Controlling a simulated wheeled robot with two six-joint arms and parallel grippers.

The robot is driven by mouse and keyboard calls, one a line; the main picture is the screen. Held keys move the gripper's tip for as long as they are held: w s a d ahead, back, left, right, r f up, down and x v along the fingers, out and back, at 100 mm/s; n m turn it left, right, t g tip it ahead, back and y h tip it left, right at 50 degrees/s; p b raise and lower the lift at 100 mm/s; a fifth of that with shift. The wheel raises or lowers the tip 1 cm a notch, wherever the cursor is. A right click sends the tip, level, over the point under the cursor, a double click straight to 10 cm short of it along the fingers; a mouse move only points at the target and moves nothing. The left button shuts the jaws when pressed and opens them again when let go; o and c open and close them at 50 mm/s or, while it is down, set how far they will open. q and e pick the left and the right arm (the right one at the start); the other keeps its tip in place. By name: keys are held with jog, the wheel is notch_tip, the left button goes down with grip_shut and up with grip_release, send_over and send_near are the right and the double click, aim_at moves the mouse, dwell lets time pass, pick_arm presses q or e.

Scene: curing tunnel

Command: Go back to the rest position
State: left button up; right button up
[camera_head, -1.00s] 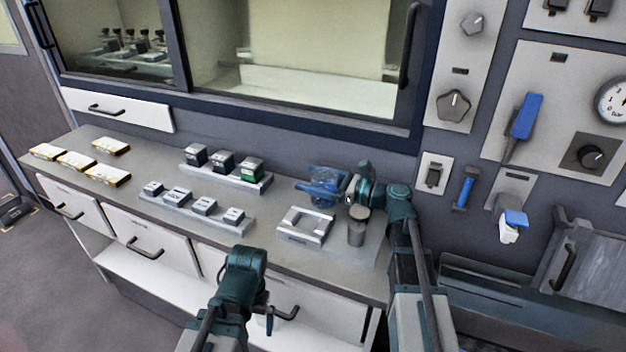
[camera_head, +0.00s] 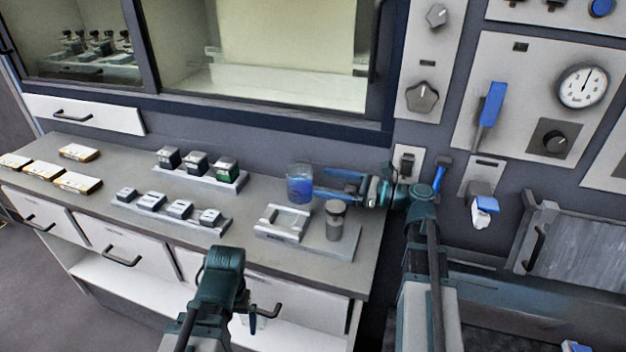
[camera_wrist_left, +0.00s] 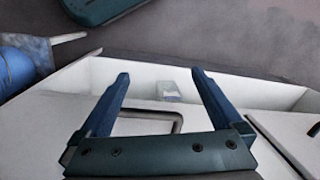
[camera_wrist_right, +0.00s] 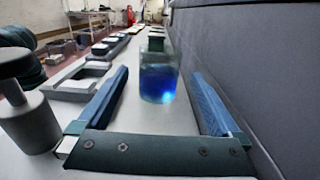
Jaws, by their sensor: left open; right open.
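My right gripper (camera_head: 322,182) is open above the right end of the counter, its blue fingers pointing left toward a glass beaker of blue liquid (camera_head: 300,185). In the right wrist view the beaker (camera_wrist_right: 159,80) stands upright ahead, between the lines of the fingers (camera_wrist_right: 160,75); the fingers look clear of it. My left gripper (camera_head: 252,318) hangs low in front of the counter, mostly hidden behind its own wrist. The left wrist view shows its fingers (camera_wrist_left: 160,76) open and empty, over the counter's white front and a drawer handle (camera_wrist_left: 150,122).
Near the right gripper are a grey lidded cylinder (camera_head: 335,222) and a light square frame (camera_head: 283,222). Racks with small blocks (camera_head: 172,208) and flat boxes (camera_head: 78,182) lie further left. The wall panel (camera_head: 535,110) with gauge and levers rises at right.

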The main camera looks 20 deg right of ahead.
aim_at(288, 176)
jog(key=shift+s+d, duration=0.3)
jog(key=shift+d, duration=0.1)
jog(key=x, duration=1.1)
jog(key=shift+w+a, duration=0.15)
jog(key=shift+w+a+f, duration=0.15)
jog(key=shift+w+a, duration=0.05)
jog(key=shift+a, duration=0.05)
